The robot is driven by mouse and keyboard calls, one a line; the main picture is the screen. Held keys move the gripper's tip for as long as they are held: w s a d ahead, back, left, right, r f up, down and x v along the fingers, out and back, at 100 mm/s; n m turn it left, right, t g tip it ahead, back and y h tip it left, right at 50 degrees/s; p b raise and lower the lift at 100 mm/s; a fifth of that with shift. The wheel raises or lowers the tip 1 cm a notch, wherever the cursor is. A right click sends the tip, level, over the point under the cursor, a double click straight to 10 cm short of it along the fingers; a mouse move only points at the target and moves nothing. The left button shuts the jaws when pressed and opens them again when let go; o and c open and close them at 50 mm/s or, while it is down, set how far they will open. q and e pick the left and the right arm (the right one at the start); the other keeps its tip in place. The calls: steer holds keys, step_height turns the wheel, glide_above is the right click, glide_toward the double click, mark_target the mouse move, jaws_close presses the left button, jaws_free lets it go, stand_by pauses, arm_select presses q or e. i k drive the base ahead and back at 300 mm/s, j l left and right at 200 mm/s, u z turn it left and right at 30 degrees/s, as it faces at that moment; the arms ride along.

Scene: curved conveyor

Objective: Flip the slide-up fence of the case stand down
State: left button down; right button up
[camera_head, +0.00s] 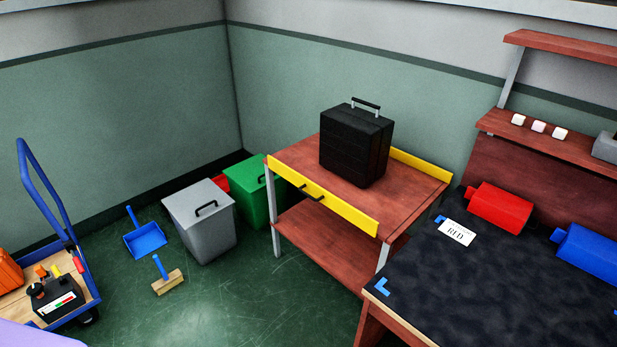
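The case stand (418,203) is a reddish wooden table with grey legs and a lower shelf, right of centre. A second yellow fence (421,165) stands along the far edge. Neither of my grippers is in view.
Grey (205,227) and green (253,200) lidded bins stand left of the stand. A blue-handled trolley (75,300) is at far left. Green floor in front is open.

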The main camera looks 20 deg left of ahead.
mark_target(314, 192)
steer(key=i+j+z, duration=0.1)
steer(key=i+j, duration=0.15)
steer(key=i+j+z, duration=0.1)
steer(key=i+j, duration=0.15)
steer(key=j, duration=0.2)
steer(key=i+j+z, duration=0.15)
steer(key=j, duration=0.25)
steer(key=i+l, duration=0.05)
steer(key=i, duration=0.05)
